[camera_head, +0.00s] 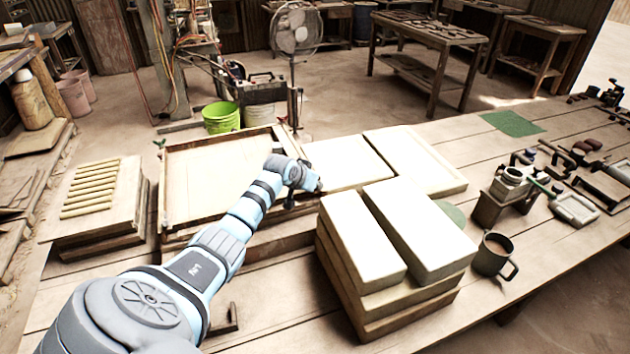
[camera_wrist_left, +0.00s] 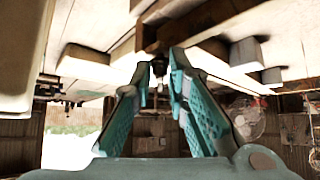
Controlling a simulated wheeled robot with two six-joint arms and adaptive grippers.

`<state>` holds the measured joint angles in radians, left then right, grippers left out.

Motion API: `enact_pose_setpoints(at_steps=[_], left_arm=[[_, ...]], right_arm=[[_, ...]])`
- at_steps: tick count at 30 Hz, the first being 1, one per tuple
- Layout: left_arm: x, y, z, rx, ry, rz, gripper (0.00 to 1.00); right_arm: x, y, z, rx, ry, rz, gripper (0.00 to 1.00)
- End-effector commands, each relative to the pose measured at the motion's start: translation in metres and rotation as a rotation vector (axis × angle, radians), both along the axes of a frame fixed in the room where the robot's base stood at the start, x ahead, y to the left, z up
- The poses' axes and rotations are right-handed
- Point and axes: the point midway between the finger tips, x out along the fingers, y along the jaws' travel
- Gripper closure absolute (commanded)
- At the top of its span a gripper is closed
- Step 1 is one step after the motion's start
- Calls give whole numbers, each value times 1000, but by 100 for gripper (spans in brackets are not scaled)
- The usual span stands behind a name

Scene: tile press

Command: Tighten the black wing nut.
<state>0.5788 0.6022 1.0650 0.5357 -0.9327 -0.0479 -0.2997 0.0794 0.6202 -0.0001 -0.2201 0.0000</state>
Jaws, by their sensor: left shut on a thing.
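My left arm reaches in from the left, over the wooden frame (camera_head: 172,190). My left gripper (camera_head: 317,187) is at the frame's front right corner, and its fingers are mostly hidden in the head view. In the left wrist view the two teal fingers (camera_wrist_left: 160,62) converge and are shut on a small dark piece, the black wing nut (camera_wrist_left: 159,67). Its wings are largely hidden between the fingertips, so I cannot tell how tight it sits. My right gripper is in neither view.
A red wing nut (camera_head: 282,121) and a green one (camera_head: 160,144) sit at the frame's back corners. Pale slabs (camera_head: 345,162) lie right of the frame. A stack of blocks (camera_head: 362,238) stands close in front of the gripper. A dark mug (camera_head: 491,256) stands farther right.

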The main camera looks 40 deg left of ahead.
Motion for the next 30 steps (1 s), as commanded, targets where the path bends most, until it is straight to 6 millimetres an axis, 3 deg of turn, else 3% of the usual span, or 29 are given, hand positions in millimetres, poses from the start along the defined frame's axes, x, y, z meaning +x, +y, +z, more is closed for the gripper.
enact_pose_setpoints(at_steps=[15,21,30], left_arm=[[1,8,-5,2,-7,-382,100],[1,8,-3,2,-5,-449,100],[0,8,-1,2,-2,-475,100]], right_arm=[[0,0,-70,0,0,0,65],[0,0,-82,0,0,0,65],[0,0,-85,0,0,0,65]])
